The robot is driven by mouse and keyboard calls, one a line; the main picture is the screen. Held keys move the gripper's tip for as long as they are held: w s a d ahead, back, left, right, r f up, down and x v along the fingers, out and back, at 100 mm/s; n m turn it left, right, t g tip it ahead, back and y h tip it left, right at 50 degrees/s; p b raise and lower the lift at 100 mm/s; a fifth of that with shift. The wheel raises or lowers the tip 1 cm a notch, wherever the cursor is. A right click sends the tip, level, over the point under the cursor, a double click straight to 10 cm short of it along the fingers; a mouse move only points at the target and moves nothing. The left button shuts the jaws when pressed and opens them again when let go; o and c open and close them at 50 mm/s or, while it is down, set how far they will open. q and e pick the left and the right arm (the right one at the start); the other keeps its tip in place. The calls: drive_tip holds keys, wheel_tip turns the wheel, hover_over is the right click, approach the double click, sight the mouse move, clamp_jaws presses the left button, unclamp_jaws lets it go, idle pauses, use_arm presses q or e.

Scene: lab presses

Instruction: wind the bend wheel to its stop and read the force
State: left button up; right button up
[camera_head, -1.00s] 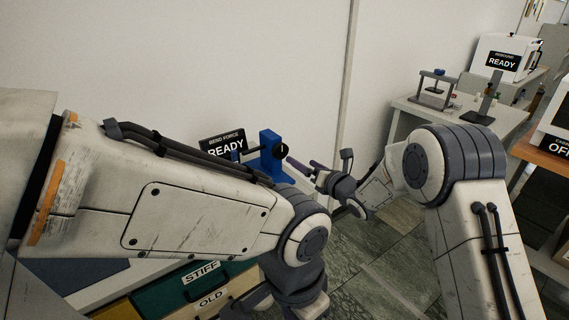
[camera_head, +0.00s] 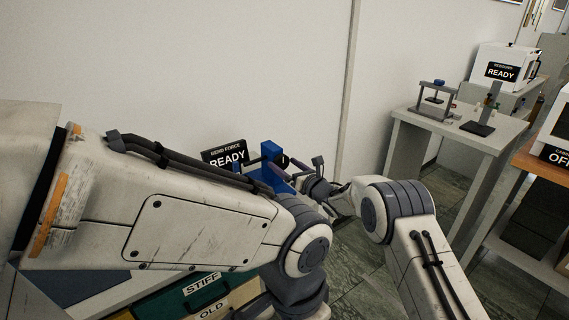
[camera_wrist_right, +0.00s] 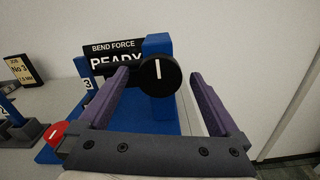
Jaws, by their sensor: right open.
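The bend wheel (camera_wrist_right: 167,88) is a round black knob with an upright white mark, on the blue press (camera_wrist_right: 158,45). The sign (camera_wrist_right: 112,58) behind it starts "BEND FORCE" and reads READY in the head view (camera_head: 226,158). My right gripper (camera_wrist_right: 159,73) is open. In the wrist view its purple fingers stand either side of the wheel, with a gap on both sides; I cannot tell whether the tips reach past its face. In the head view the wheel (camera_head: 283,161) is small beside the right gripper. My left gripper is mostly hidden low under its arm.
A red part (camera_wrist_right: 58,134) and grey bins stand left of the press. Drawers labelled STIFF (camera_head: 203,281) and OLD lie below my left arm. Another bench (camera_head: 457,133) with small devices stands at the right. A plain wall is close behind the press.

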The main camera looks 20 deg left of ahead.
drive_tip(key=shift+w+a, duration=0.2)
drive_tip(key=shift+a, duration=0.05)
